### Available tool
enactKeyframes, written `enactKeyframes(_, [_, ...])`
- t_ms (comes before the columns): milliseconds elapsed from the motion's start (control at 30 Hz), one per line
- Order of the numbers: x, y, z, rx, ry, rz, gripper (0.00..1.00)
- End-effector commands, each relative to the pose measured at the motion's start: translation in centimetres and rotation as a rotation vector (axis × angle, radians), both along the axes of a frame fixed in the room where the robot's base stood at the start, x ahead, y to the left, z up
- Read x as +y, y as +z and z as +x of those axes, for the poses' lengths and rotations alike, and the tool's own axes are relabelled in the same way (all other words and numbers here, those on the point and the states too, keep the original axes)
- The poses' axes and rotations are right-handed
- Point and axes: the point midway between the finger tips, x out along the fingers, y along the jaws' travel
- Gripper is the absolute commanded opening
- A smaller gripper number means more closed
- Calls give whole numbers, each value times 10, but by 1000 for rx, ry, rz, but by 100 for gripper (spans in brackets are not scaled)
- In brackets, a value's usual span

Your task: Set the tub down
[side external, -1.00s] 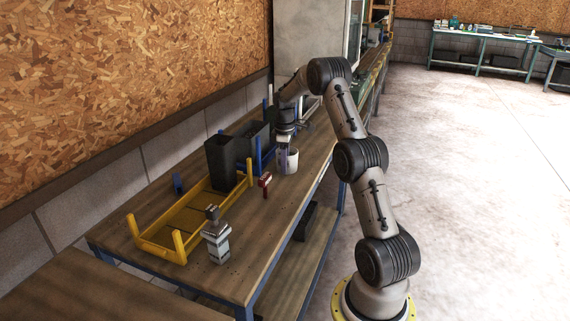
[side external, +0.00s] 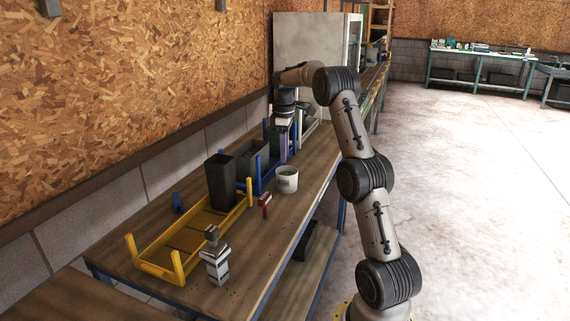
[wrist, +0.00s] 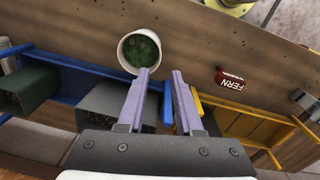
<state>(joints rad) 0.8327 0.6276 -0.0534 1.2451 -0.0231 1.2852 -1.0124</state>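The tub (side external: 287,183) is white with green stuff inside. It stands upright on the wooden table, in front of the blue rack. In the wrist view the tub (wrist: 124,53) is at upper centre, and its rim shows whole except where the left fingertip comes up to it. My gripper (side external: 282,157) is above and behind the tub, towards the wall, over the blue rack. In the wrist view the two purple fingers of my gripper (wrist: 160,73) are spread apart with nothing between them.
A blue rack (side external: 263,184) holds a grey pot (side external: 252,157) and a green pot (wrist: 28,90). A yellow rack (side external: 159,271) holds a tall dark pot (side external: 221,183). A red FERN sign (wrist: 230,79) stands beside the tub. A grey block stack (side external: 215,265) is nearer the front. Bare table lies right of the tub.

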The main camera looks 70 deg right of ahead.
Motion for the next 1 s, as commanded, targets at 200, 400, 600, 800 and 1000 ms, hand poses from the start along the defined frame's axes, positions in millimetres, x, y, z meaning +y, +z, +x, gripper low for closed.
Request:
enactKeyframes(200, [40, 31, 8, -31, -5, -24, 34])
enactKeyframes(400, [142, 77, 5, -117, -34, -59, 34])
enactKeyframes(600, [241, 101, -28, -222, -68, -67, 34])
enactKeyframes(800, [320, 101, -85, -330, -102, -38, 34])
enactKeyframes(1000, [371, 77, -145, -425, -136, 23, 34])
